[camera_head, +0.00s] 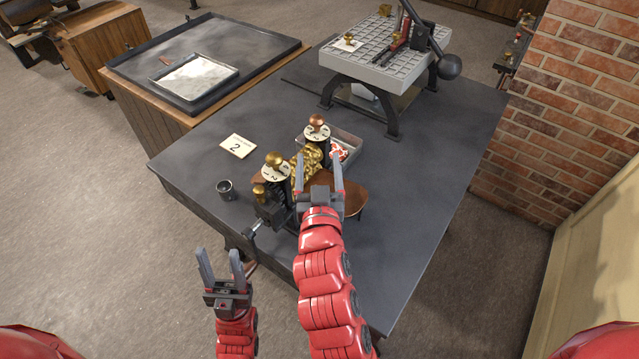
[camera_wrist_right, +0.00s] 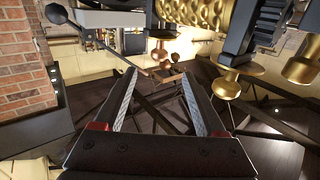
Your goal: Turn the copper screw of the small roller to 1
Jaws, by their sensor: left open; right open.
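The small roller stands on the dark table, with gold patterned rolls (camera_head: 305,164) between two posts. Its copper screw (camera_head: 317,121) tops the far post above a white numbered dial (camera_head: 316,133); the digits there are too small to read surely. A brass screw (camera_head: 275,159) with a similar dial (camera_head: 275,173) tops the near post. My right gripper (camera_head: 318,165) is open and empty, in front of the rolls and apart from the copper screw in the picture. In the wrist view its fingers (camera_wrist_right: 158,78) are apart, with the gold rolls (camera_wrist_right: 190,14) above. My left gripper (camera_head: 220,258) is open and empty off the table's left front edge.
A card reading 2 (camera_head: 238,146) and a dark cup (camera_head: 225,189) lie left of the roller. A tray (camera_head: 351,153) with red-and-white pieces is behind it. A lever press (camera_head: 390,65) stands at the back; a brick wall (camera_head: 565,110) is right. The table's right side is clear.

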